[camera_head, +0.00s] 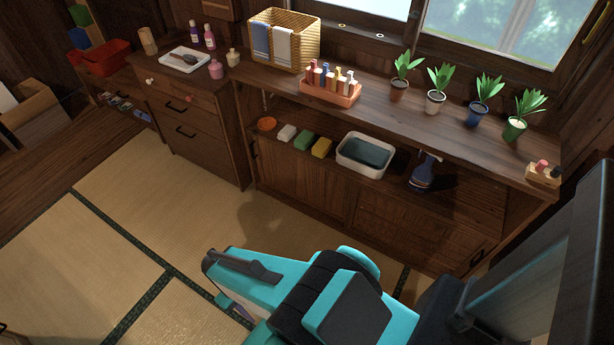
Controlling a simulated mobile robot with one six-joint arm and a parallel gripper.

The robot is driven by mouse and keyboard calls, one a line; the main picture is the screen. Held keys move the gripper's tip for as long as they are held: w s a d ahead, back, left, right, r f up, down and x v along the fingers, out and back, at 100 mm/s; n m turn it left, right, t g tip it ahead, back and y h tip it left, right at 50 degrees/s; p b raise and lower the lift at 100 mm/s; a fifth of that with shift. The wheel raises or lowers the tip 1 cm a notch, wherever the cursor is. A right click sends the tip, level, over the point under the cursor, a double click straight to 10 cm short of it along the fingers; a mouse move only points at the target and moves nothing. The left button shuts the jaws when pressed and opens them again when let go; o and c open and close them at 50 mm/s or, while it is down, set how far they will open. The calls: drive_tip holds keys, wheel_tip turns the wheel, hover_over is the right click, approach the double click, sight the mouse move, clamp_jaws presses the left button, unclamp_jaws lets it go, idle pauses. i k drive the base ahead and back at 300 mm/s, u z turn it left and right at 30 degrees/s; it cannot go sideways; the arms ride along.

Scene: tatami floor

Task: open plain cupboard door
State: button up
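The low wooden cupboard under the window has a plain flat door (300,182) at its left. This door looks shut, with a dark handle (255,149) near its left edge. A second, ribbed door (405,222) sits to its right and also looks shut, with a dark handle (477,257) at its right end. My teal and black arm reaches in from the bottom, over the tatami in front of the cupboard and apart from it.
An open shelf above the doors holds a white basin (365,147), a blue spray bottle (423,172) and sponges. Potted plants, a bottle rack (331,91) and a wicker basket (284,38) stand on top. A drawer unit (192,130) adjoins at left. The tatami (150,200) is clear.

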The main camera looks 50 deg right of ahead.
sight(324, 189)
drive_tip(key=u, duration=1.4)
drive_tip(key=k, duration=0.1)
drive_tip(key=z, duration=3.05)
drive_tip(key=k, duration=0.9)
drive_tip(key=u, duration=0.15)
drive_tip(key=i, duration=0.8)
drive_tip(key=u, duration=0.05)
